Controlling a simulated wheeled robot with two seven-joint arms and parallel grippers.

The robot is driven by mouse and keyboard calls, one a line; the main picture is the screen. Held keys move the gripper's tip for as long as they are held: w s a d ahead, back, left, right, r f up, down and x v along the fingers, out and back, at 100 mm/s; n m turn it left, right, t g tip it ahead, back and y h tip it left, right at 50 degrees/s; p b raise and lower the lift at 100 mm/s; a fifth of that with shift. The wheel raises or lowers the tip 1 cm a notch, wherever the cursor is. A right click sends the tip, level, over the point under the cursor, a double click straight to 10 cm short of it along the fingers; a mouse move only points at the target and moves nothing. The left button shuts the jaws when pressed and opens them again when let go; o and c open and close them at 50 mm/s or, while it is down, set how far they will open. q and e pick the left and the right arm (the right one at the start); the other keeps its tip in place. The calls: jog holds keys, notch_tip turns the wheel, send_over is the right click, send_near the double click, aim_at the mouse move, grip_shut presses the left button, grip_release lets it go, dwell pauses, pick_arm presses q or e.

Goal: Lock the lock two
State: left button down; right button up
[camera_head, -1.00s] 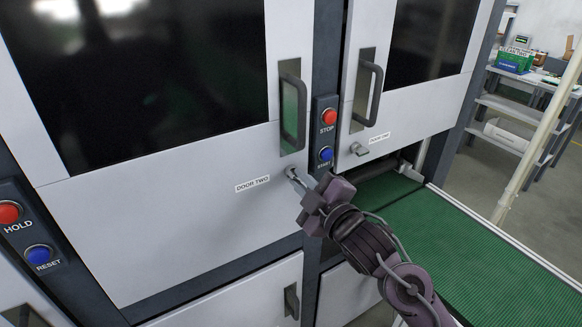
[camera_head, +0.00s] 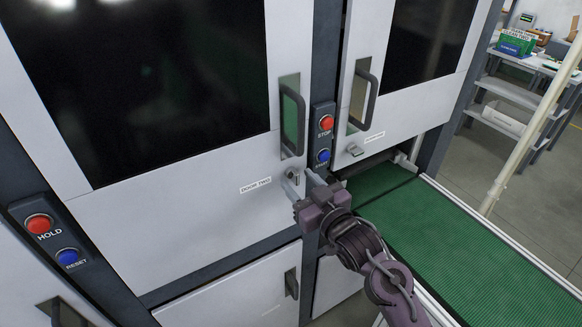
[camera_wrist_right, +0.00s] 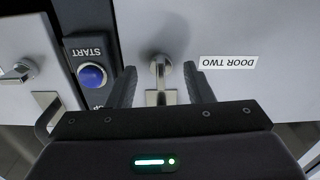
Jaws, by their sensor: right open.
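Lock two is a small metal turn-latch (camera_head: 294,174) on the light grey door, right of the "DOOR TWO" label (camera_head: 255,185) and below the door handle. In the right wrist view, which is upside down, the lock (camera_wrist_right: 161,68) shows between my two dark fingers, with a gap on each side. My right gripper (camera_head: 303,183) is open around the lock, close to the door face; its fingers also show in the wrist view (camera_wrist_right: 161,88). The label also shows there (camera_wrist_right: 228,62). The exact depth of the fingertips past the lock is hard to tell. My left gripper is out of view.
A dark grey handle (camera_head: 292,120) stands out above the lock. Right of it are a red STOP button (camera_head: 326,123) and a blue START button (camera_head: 323,155). The neighbouring door has its own latch (camera_head: 354,150). A green conveyor (camera_head: 450,235) lies at the lower right.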

jog(key=shift+s+d, duration=0.2)
jog(key=shift+s, duration=0.15)
jog(key=p+v, duration=0.2)
jog(key=v, duration=0.3)
jog(key=shift+s+d, duration=0.1)
